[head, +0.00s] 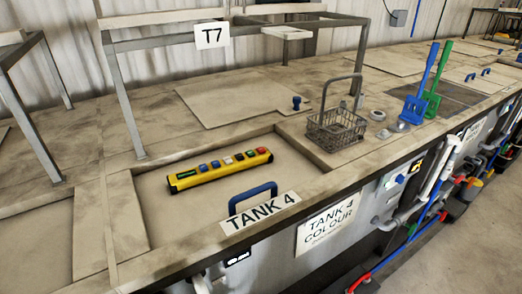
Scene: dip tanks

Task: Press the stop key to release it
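A yellow control box (220,169) lies on the tank 4 cover in the head view, slanting up to the right. It has a row of several coloured keys on its top. A red key (262,150) is at its right end; it is probably the stop key, but I cannot read any marking. It is too small to tell whether the red key is pressed in or raised. Neither of my grippers is in view, and nothing touches the box.
A blue handle (253,196) and a TANK 4 sign (261,213) are in front of the box. A wire basket (336,130) stands to the right, with blue (422,85) and green (436,80) scoops beyond. A metal frame with a T7 sign (211,35) rises behind. The cover around the box is clear.

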